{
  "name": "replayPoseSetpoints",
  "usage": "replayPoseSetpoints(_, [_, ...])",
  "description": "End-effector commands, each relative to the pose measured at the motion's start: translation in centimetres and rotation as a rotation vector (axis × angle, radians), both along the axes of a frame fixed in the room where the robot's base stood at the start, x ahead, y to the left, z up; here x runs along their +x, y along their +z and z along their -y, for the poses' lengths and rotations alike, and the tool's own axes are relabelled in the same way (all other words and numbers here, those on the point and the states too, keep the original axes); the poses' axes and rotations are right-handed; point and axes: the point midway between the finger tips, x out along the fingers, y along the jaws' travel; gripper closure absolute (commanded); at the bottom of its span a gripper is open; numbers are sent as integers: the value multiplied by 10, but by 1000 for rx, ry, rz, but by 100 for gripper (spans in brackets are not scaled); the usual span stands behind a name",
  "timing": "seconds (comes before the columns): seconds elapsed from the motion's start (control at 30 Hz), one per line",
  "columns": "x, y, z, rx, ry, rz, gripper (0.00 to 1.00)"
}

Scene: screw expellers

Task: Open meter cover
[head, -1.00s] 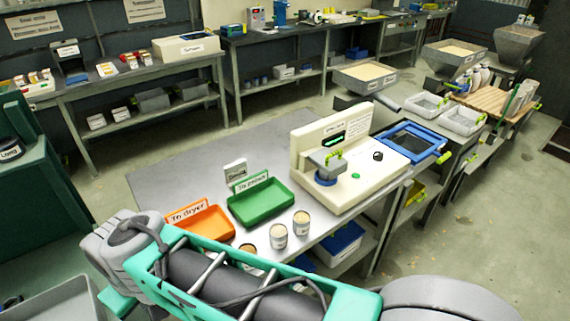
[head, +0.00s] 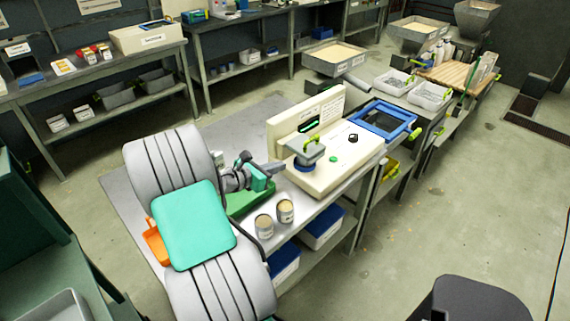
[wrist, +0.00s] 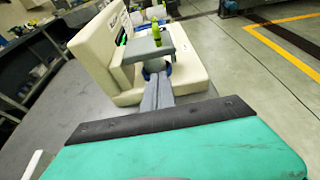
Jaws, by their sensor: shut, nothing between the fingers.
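The meter (head: 340,170) is a cream device with an upright back panel, standing on the grey table. Its grey cover (head: 306,147) has a yellow-green handle (head: 314,141) and lies level above a blue round part (head: 304,166). In the wrist view the cover (wrist: 146,47) and handle (wrist: 156,38) are straight ahead of my gripper (wrist: 157,80). The fingers are together and empty, pointing at the blue part beneath the cover. In the head view my gripper (head: 281,167) is just left of the meter; whether it touches cannot be told.
Two cans (head: 285,211) stand at the table's front edge. A green tray (head: 245,200) and an orange tray (head: 154,243) are partly hidden by my arm. The table's back left is clear.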

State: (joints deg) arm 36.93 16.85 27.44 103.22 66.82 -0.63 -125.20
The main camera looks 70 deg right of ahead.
Motion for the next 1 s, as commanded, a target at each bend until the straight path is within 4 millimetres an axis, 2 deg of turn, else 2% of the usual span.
replayPoseSetpoints(0.3, [-25,-21,54,3,-5,4,100])
replayPoseSetpoints(0.43, [-31,-27,69,2,-4,5,100])
replayPoseSetpoints(0.6, [-33,-29,76,2,0,7,100])
replayPoseSetpoints(1.0, [-33,-28,75,2,0,7,100])
